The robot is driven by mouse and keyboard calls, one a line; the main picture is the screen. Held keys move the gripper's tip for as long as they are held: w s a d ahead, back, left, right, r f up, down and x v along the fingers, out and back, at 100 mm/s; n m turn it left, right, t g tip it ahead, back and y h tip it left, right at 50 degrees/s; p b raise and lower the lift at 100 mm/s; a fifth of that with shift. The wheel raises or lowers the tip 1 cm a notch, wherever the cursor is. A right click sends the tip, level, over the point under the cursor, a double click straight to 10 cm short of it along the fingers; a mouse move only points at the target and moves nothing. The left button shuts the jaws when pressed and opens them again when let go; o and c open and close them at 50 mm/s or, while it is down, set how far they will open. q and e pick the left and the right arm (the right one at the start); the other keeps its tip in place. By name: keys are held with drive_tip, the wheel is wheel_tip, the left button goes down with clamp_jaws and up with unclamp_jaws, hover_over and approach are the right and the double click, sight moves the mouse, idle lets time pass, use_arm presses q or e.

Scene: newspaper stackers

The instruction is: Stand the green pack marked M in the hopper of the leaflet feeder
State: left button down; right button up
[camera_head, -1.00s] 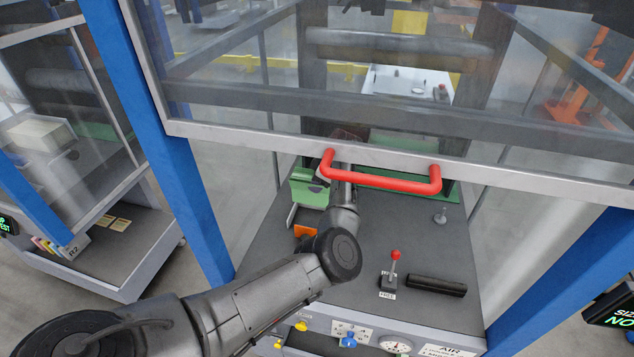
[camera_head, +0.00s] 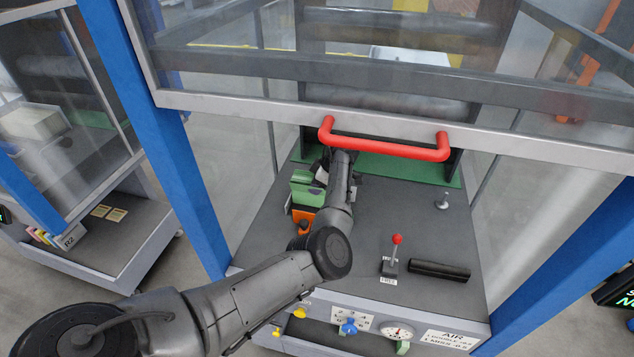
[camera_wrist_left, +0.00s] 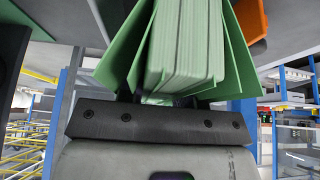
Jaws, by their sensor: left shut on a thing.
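The pack is a block of pale green sheets (camera_wrist_left: 185,45) in the left wrist view, upright at my left gripper (camera_wrist_left: 165,98), which is shut on it. Darker green plates flare out on both sides of the pack. No M shows, and I cannot tell whether the pack's lower edge rests on anything. In the head view the leaflet feeder appears as a small green unit (camera_head: 303,190) with an orange part (camera_head: 302,215) on the dark deck. My left gripper (camera_head: 322,170) is right beside it, its fingertips mostly hidden by my wrist. My right gripper is out of view.
A raised glazed guard with a red handle (camera_head: 385,147) hangs just above my left wrist. A red-knobbed lever (camera_head: 394,254) and a black bar (camera_head: 440,269) are on the deck's front right. Blue posts (camera_head: 180,170) flank the machine. The deck's middle is clear.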

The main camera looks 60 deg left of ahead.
use_arm(q)
drive_tip(key=shift+f+b, duration=0.35)
drive_tip(key=shift+f, duration=0.3)
idle(0.5)
drive_tip(key=c, duration=0.7)
unclamp_jaws()
drive_tip(key=shift+c, duration=0.2)
